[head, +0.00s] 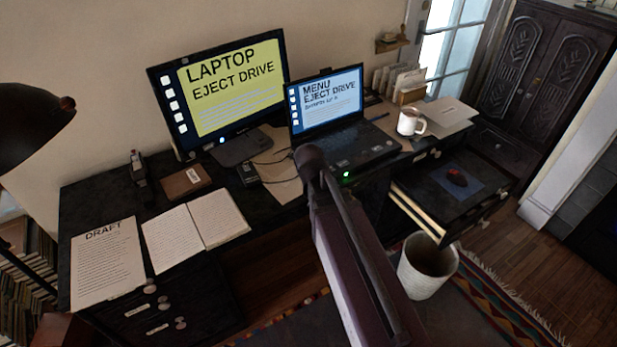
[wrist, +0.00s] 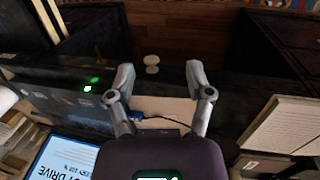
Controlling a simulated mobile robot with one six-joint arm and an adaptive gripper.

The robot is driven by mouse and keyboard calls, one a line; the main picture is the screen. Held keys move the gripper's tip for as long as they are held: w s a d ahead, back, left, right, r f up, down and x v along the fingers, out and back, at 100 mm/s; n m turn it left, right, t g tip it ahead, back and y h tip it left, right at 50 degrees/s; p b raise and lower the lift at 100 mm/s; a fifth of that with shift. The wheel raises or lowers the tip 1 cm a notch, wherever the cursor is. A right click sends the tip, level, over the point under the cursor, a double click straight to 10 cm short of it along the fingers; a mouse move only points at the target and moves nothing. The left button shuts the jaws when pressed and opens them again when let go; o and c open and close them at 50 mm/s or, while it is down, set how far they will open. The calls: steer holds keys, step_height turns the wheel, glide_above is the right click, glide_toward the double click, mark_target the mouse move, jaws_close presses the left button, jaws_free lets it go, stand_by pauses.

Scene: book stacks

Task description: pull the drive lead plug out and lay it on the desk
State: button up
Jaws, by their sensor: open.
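My gripper (wrist: 160,80) is open and empty in the wrist view, its two grey fingers spread over the desk's front edge. A blue lead end (wrist: 150,117), likely the drive lead plug, shows small between and behind the fingers, beside the laptop; I cannot tell how far it is seated. The laptop (head: 345,140) stands open at the middle of the desk (head: 275,212), with a green light on its front edge. A small dark box (head: 247,173), probably the drive, lies left of it with thin leads. In the head view my arm hides the gripper and the laptop's near left corner.
A monitor (head: 225,95) reads "LAPTOP EJECT DRIVE". An open notebook (head: 195,230) and a draft sheet (head: 107,262) lie at left. A white bin (head: 428,268) stands below.

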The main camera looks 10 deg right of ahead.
steer(key=w+a+f+n+t+h+b, duration=0.1)
steer(key=w+a+f+n+h+b, duration=0.1)
steer(key=w+n+b, duration=0.3)
steer(key=w+a+f+n+t+h+b, duration=0.1)
steer(key=w+n+h+b, duration=0.3)
steer(key=w, duration=0.5)
steer(key=w+a+f+n+t+h+b, duration=0.1)
steer(key=w+a+f+n+h+b, duration=0.2)
steer(key=w+n+b, duration=0.3)
steer(key=shift+w+f+n+t+h+b, duration=0.4)
steer(key=shift+w+f+n, duration=0.15)
steer(key=shift+w+n, duration=0.4)
steer(key=shift+w+a+r+n, duration=0.25)
steer(key=shift+w+a+n, duration=0.1)
steer(key=shift+n, duration=0.2)
steer(key=shift+s, duration=0.1)
steer(key=shift+d, duration=0.1)
steer(key=shift+b+x, duration=1.95)
steer(key=shift+x, duration=2.5)
steer(key=shift+r, duration=0.2)
